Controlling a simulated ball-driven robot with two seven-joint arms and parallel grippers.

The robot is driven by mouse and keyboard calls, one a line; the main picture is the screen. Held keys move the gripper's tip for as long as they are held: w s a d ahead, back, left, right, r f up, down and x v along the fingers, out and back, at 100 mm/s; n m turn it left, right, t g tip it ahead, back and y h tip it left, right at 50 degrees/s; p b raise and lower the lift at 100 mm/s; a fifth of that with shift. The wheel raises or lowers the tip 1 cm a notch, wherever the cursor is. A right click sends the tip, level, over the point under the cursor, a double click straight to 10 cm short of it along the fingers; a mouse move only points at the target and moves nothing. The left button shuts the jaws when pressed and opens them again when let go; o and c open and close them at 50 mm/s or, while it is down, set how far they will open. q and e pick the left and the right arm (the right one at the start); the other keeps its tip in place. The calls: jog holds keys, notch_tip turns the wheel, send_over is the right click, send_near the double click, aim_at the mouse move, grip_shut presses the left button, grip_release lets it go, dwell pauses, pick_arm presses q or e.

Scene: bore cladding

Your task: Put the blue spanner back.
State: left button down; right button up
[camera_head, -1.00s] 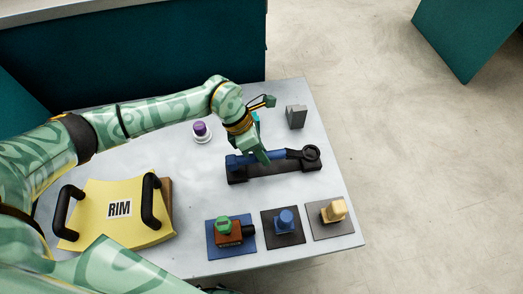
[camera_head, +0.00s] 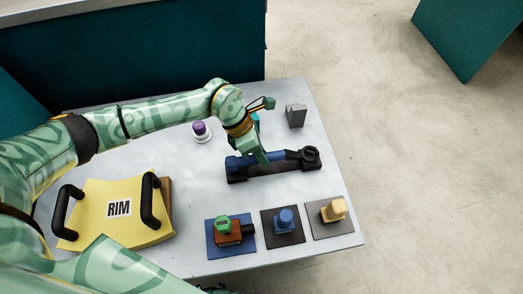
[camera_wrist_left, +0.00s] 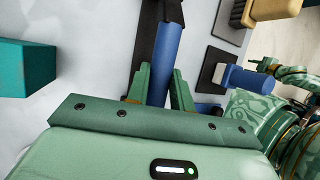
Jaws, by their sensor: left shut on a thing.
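The blue spanner (camera_head: 241,161) has a blue handle and a dark ring head at its right end. It lies along the top of a long black holder (camera_head: 268,171); I cannot tell whether it is fully seated. My left gripper (camera_head: 263,158) is shut on the handle, near its middle. In the left wrist view the handle (camera_wrist_left: 166,62) runs between the two green fingers (camera_wrist_left: 160,88). The fingers hide part of the handle.
A yellow RIM panel (camera_head: 98,200) with black handles lies at left. A purple knob (camera_head: 200,128) and a grey block (camera_head: 296,116) stand behind. In front are a red-brown part with a green cap (camera_head: 228,231), a blue knob (camera_head: 285,221) and a tan piece (camera_head: 334,210) on plates.

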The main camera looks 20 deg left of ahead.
pick_arm(q)
jog(key=shift+f, duration=0.55)
jog(key=c, duration=0.7)
grip_release()
jog(key=shift+o, duration=0.2)
pick_arm(e)
jog(key=shift+s+f, duration=0.15)
jog(key=shift+f, duration=0.05)
pick_arm(q)
jog(key=p+v, duration=0.3)
jog(key=v, duration=0.4)
pick_arm(e)
jog(key=shift+t, duration=0.3)
jog(key=shift+w+r, duration=0.5)
jog(key=shift+r, duration=0.4)
jog(key=shift+w+r, duration=0.5)
jog(key=shift+r, duration=0.35)
